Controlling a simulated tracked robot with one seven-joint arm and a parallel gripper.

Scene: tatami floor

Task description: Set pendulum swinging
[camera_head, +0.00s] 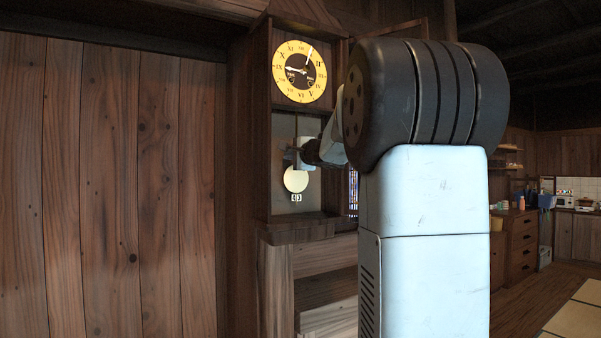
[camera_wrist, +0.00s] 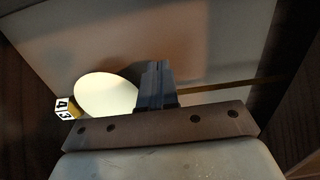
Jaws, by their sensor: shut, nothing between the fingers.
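A wooden wall clock (camera_head: 265,120) hangs with its case front open, under a yellow and black dial (camera_head: 300,71). Its pendulum bob (camera_head: 296,180) is a pale round disc low in the case, and it fills the left middle of the wrist view (camera_wrist: 100,95). The pendulum rod (camera_wrist: 250,86) runs to the right in the wrist view, partly hidden behind my fingers. My gripper (camera_head: 291,155) is inside the case just above the bob. Its fingers (camera_wrist: 156,80) are shut and empty, close beside the bob and in front of the rod. I cannot tell whether they touch.
A small number tag reading 43 (camera_head: 295,198) sits below the bob. The case's side walls (camera_wrist: 295,80) stand close around my gripper. A plank wall (camera_head: 110,190) is at left. Drawers (camera_head: 521,245) stand far right, with open floor (camera_head: 545,290) before them.

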